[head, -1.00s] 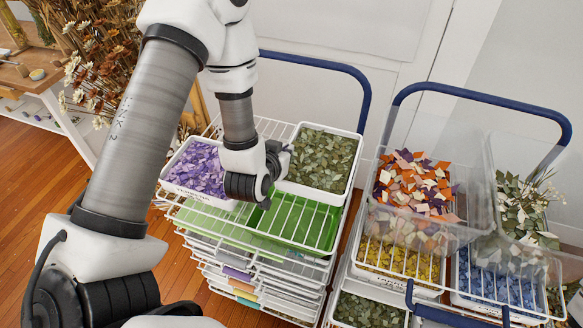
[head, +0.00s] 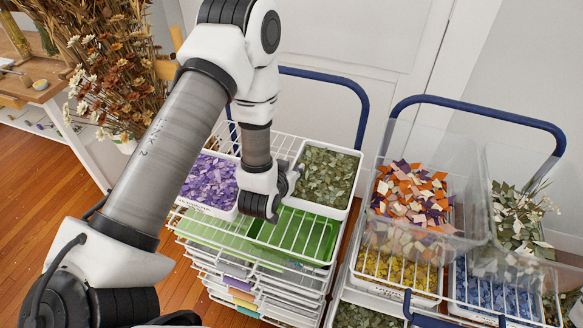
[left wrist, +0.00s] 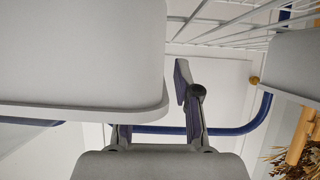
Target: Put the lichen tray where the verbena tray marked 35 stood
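The lichen tray (head: 326,205) is a white tray of grey-green flakes on the right of the wire rack's top. The verbena tray (head: 212,212), white with purple flakes, stands to its left; the number on its label is too small to read. My left gripper (head: 291,178) is at the lichen tray's left edge, between the two trays. In the left wrist view its fingers (left wrist: 158,105) are apart, one partly hidden behind the lichen tray's grey wall (left wrist: 80,60), the other outside it. Whether they touch the wall I cannot tell. My right gripper is out of view.
Below the trays, the rack (head: 250,285) holds stacked wire shelves. A second cart to the right carries a clear bin (head: 450,215) of coloured chips and yellow and blue trays. Blue handles (head: 362,105) rise behind. Dried flowers (head: 110,60) stand at left.

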